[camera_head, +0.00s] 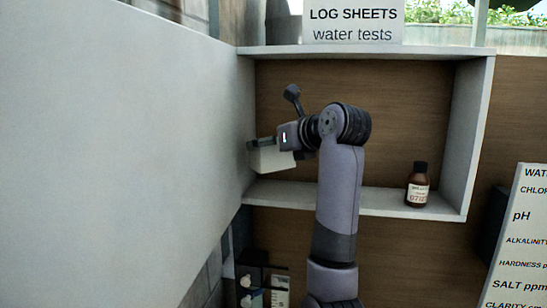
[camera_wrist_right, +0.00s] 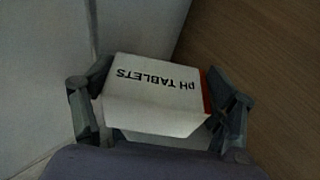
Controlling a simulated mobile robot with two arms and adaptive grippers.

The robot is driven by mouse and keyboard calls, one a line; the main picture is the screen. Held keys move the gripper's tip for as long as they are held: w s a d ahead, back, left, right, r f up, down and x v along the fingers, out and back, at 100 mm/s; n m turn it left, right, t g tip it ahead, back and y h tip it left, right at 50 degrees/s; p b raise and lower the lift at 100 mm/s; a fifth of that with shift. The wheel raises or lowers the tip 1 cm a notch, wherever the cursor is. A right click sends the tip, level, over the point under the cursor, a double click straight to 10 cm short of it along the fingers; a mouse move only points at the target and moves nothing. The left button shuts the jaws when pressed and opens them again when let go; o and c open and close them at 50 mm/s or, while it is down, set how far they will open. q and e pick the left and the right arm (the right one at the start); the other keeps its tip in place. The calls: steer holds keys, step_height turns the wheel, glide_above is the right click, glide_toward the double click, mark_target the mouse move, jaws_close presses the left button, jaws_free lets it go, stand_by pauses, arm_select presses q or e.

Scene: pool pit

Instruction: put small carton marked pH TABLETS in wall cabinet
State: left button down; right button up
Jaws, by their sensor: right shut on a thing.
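The small white carton (camera_head: 270,160) is inside the wall cabinet (camera_head: 471,130), near its left wall and above the bottom board. In the right wrist view the carton (camera_wrist_right: 155,98) shows its "pH TABLETS" lettering upside down and a red edge. My right gripper (camera_head: 266,147) is shut on the carton, with one finger on each side in the right wrist view (camera_wrist_right: 160,95). The cabinet is open at the front and has a wood-toned back. My left gripper is not in view.
A brown bottle (camera_head: 417,187) stands on the cabinet's bottom board at the right. A large pale panel (camera_head: 110,140) fills the left side. A "LOG SHEETS" sign (camera_head: 352,22) stands on top. Dark items (camera_head: 262,280) sit below; a test board (camera_head: 520,240) is at right.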

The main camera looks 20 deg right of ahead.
steer(key=w+f+p, duration=0.1)
steer(key=w+d+f+p, duration=0.2)
steer(key=w, duration=0.1)
steer(key=shift+f, duration=0.35)
step_height(320, 180, down, 3)
steer(key=shift+w+r+p, duration=0.15)
steer(key=shift+r+p, duration=0.05)
steer(key=shift+p, duration=1)
steer(key=shift+w+f, duration=0.1)
steer(key=shift+f, duration=0.25)
steer(key=shift+f, duration=0.1)
steer(key=o, duration=1.3)
